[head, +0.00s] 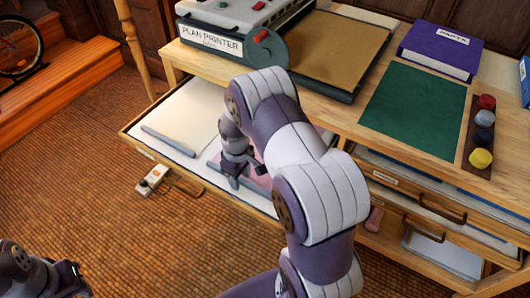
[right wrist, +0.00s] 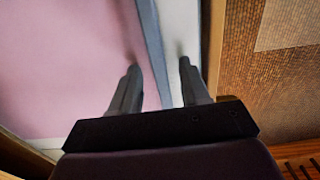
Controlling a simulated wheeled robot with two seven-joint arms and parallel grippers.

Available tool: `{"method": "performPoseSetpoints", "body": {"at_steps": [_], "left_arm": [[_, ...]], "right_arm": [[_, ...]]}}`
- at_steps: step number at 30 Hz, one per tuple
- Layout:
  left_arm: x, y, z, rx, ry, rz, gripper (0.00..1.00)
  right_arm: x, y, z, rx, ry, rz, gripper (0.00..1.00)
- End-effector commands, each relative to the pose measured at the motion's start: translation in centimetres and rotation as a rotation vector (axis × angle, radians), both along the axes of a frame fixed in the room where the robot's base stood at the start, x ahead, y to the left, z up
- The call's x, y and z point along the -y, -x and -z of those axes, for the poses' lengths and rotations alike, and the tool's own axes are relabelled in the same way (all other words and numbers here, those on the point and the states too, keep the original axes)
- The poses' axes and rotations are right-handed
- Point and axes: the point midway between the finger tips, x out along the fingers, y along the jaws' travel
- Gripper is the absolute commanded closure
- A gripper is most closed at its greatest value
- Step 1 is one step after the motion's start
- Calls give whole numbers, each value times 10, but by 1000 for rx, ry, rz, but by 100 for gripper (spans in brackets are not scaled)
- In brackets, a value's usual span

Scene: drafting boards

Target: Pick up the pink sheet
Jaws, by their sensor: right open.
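The pink sheet (head: 262,180) lies in the open drawer (head: 127,131), mostly hidden in the head view behind my right arm. In the right wrist view the pink sheet (right wrist: 70,60) fills the left side, with a grey-blue strip (right wrist: 152,45) along its edge. My right gripper (head: 236,184) points down over this strip. In the right wrist view the open fingers (right wrist: 157,80) stand on either side of the strip, one over the pink, one over the pale drawer floor. Contact cannot be told. My left gripper (head: 78,277) is low at the left, away from the drawer.
A white sheet (head: 187,115) with a grey strip (head: 168,142) lies in the drawer's left part. Carpet (head: 100,215) lies in front.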

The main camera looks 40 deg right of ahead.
Motion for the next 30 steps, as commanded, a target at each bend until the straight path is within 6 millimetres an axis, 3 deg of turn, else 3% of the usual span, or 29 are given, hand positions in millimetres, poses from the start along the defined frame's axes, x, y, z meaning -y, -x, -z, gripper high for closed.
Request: {"method": "performPoseSetpoints", "body": {"at_steps": [4,8,9,20,29,30], "left_arm": [[0,0,-1,0,0,0,71],[0,0,-1,0,0,0,71],[0,0,-1,0,0,0,71],[0,0,-2,0,0,0,71],[0,0,-12,0,0,0,71],[0,0,-11,0,0,0,71]], "right_arm": [[0,0,-1,0,0,0,54],[0,0,-1,0,0,0,97],[0,0,-1,0,0,0,100],[0,0,-4,1,1,0,100],[0,-1,-41,4,1,0,100],[-8,3,-38,-1,0,-3,100]]}}
